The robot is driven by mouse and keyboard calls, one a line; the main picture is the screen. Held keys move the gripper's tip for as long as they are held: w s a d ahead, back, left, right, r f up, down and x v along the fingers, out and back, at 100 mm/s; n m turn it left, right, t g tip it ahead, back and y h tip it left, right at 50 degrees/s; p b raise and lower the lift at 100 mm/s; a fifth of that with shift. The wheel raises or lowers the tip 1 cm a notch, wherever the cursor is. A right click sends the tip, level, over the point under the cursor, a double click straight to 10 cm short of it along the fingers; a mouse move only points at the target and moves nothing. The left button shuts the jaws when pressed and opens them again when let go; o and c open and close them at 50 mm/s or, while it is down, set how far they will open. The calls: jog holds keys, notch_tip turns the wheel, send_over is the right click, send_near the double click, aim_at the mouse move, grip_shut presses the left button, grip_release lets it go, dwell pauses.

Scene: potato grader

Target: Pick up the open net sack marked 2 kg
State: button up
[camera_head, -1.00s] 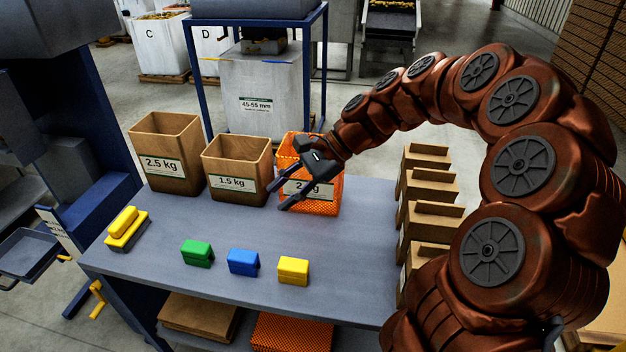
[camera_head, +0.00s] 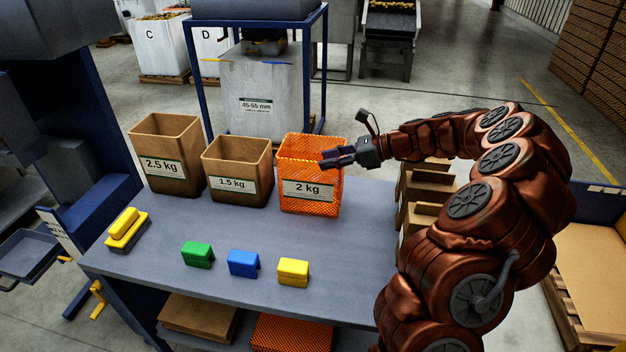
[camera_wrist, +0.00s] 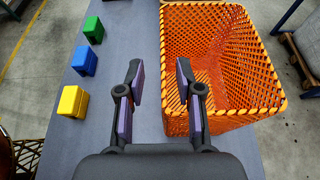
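The open net sack marked 2 kg (camera_head: 323,208) is orange mesh with a white label and stands upright on the grey table. It is the rightmost of three containers in the head view. In the wrist view the sack (camera_wrist: 236,112) fills the right half, open side up, and looks empty. My gripper (camera_head: 324,160) is at the sack's upper right front. In the wrist view my gripper (camera_wrist: 159,75) is open, with one finger outside the sack's labelled side and one overlapping its opening. I cannot tell whether the fingers are below the rim.
Two brown paper bags, 2.5 kg (camera_head: 164,185) and 1.5 kg (camera_head: 228,192), stand left of the sack. Green (camera_head: 197,255), blue (camera_head: 243,263) and yellow (camera_head: 293,272) blocks lie in front. Cardboard bins (camera_head: 428,186) stand at the right. The table's middle is clear.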

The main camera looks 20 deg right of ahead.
aim_at(313, 162)
jog(key=x, duration=0.1)
jog(key=p+x, duration=0.1)
jog(key=x, duration=0.2)
jog(key=shift+w+a+r+p, duration=0.15)
jog(key=shift+w+a+p, duration=0.1)
jog(key=shift+w+p, duration=0.05)
jog(key=shift+w+a, duration=0.15)
grip_shut()
